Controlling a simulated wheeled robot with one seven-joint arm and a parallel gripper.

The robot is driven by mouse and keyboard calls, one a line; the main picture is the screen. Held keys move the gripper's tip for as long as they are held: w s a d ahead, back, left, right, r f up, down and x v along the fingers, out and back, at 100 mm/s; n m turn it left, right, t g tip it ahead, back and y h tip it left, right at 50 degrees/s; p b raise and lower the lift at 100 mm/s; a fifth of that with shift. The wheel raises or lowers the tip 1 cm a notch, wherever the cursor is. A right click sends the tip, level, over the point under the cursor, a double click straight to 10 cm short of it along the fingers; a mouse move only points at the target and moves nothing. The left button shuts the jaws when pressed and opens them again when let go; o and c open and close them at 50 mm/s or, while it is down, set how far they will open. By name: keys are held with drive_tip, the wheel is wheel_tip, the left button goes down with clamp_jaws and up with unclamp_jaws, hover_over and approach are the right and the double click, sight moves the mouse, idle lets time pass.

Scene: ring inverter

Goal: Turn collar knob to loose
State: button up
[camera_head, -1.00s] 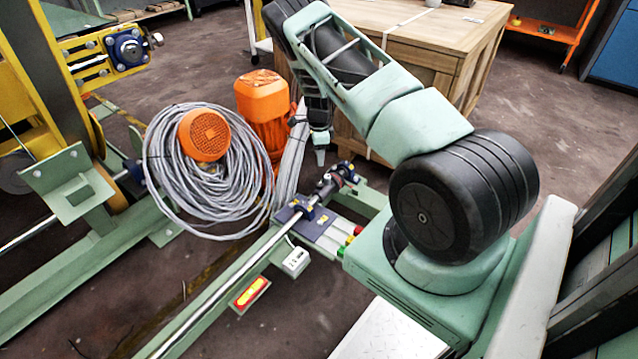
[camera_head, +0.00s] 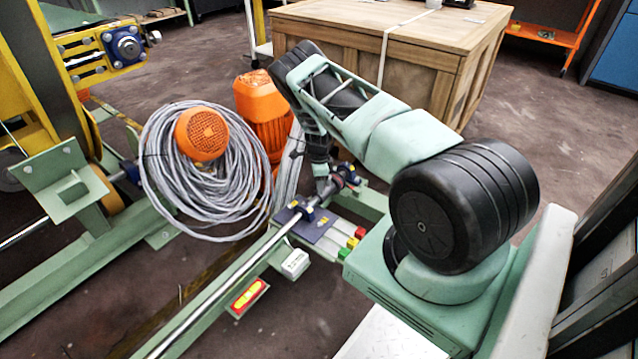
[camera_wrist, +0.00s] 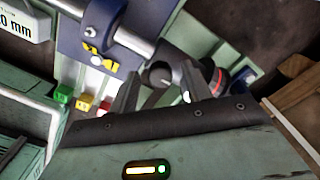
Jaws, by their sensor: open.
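My gripper (camera_head: 322,186) points down at the far end of the steel shaft (camera_head: 225,290), beside the dark collar there. In the wrist view its two fingers (camera_wrist: 158,88) are apart and open. A round dark knob (camera_wrist: 158,73) shows between them, near the shaft (camera_wrist: 133,40). I cannot tell whether either finger touches it. A dark collar part with a red ring (camera_wrist: 221,82) is just right of the right finger. The collar (camera_head: 345,175) in the head view is small and partly hidden by my gripper. The knob's setting cannot be read.
A blue shaft support (camera_wrist: 100,25) stands on a dark blue plate left of my fingers. Red, yellow and green blocks (camera_head: 352,243) sit on the rail nearby. A grey cable coil (camera_head: 160,175), orange motor (camera_head: 268,115) and wooden crate (camera_head: 430,60) stand behind the rail.

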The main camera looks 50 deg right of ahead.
drive_tip(key=shift+c, duration=0.3)
drive_tip(key=c, duration=0.9)
drive_tip(key=shift+c, duration=0.2)
